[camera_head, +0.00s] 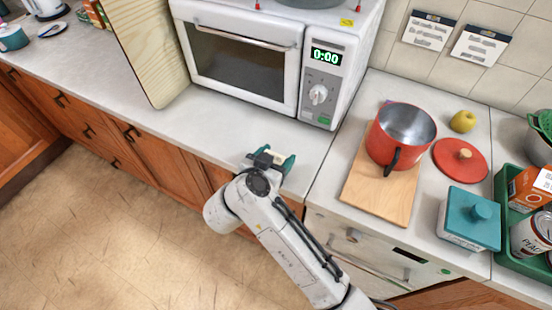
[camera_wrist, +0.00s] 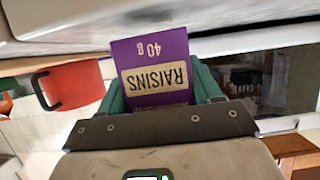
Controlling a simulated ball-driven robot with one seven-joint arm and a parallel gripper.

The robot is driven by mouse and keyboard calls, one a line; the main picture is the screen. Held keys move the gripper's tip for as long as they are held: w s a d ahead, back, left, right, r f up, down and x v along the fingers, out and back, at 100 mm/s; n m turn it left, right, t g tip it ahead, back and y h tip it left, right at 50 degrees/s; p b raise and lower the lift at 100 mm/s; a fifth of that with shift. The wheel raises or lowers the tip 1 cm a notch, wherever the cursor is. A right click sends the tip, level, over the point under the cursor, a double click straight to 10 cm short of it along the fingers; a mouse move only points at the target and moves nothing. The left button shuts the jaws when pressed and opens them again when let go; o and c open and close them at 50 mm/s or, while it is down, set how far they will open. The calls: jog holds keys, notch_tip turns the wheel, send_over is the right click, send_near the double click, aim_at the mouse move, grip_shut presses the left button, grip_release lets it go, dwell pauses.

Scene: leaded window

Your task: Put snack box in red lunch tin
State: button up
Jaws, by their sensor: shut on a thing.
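The snack box is a purple raisins box (camera_wrist: 150,52) with a cream label, upside down in the wrist view. My gripper (camera_wrist: 160,84) is shut on it, with a green finger on each side. In the head view my gripper (camera_head: 274,160) is over the front edge of the counter below the microwave; the box is hard to make out there. I cannot make out a red lunch tin in either view. A red pot (camera_head: 380,153) with a black handle stands open on a wooden board; a red handled thing (camera_wrist: 72,86) in the wrist view looks like it.
The microwave (camera_head: 240,62) stands behind my gripper, with a tall wooden board (camera_head: 146,45) to its left. Right of the pot are its red lid (camera_head: 447,166), a teal-lidded dish (camera_head: 470,238) and a green crate (camera_head: 512,252). The counter (camera_head: 205,120) before the microwave is clear.

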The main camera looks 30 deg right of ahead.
jog(key=shift+f, duration=0.65)
jog(key=o, duration=1)
jog(key=shift+o, duration=0.2)
